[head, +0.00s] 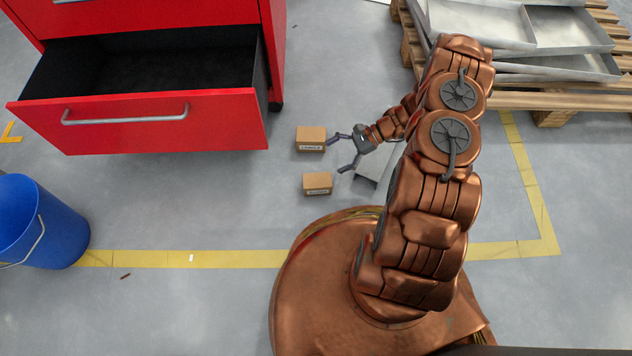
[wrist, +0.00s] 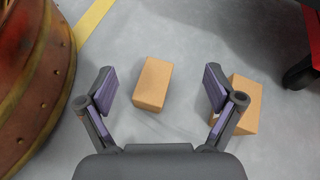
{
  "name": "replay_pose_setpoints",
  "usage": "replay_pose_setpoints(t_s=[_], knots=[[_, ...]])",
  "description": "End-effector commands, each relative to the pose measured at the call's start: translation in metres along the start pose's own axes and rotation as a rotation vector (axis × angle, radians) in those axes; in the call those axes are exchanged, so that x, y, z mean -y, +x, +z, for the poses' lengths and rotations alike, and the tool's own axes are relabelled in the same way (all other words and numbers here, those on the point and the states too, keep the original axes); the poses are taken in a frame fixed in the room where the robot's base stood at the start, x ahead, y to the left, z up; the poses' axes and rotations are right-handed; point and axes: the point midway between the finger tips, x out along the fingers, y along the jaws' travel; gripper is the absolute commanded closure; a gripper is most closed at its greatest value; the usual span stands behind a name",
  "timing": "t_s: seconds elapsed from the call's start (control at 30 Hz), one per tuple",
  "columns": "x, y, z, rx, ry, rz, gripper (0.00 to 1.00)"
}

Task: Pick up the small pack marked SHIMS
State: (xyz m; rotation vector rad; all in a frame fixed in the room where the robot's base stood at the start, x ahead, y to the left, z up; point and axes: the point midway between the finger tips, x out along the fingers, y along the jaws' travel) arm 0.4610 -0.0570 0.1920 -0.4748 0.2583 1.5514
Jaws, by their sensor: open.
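Two small brown cardboard packs lie on the grey floor in the head view, one farther (head: 311,137) and one nearer my base (head: 318,181). Each has a pale label on its front face, with print too small to read, so I cannot tell which is marked SHIMS. My gripper (head: 336,155) is open and empty, to the right of the packs. In the wrist view, the nearer pack (wrist: 153,83) shows between the open fingers (wrist: 160,91), beyond their tips. The farther pack (wrist: 246,101) is partly hidden behind the right finger. No label shows there.
A red cabinet (head: 170,125) with an open, dark-lined drawer stands at upper left. A blue bucket (head: 40,225) is at left. A wooden pallet (head: 555,100) with metal trays is at upper right. Yellow tape (head: 180,258) crosses the floor. Floor left of the packs is clear.

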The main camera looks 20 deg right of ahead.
Motion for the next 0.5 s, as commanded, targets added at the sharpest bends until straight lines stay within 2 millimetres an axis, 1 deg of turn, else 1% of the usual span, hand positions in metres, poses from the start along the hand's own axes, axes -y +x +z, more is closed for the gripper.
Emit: replay_pose_setpoints(t_s=[0.1,0.3,0.4,0.5], knots=[[-0.008,0.003,-0.025,0.017,0.065,-0.057,0.08],[-0.024,0.012,-0.061,0.041,0.163,-0.146,0.08],[-0.030,0.015,-0.076,0.048,0.201,-0.182,0.08],[-0.036,0.018,-0.085,0.054,0.227,-0.204,0.08]])
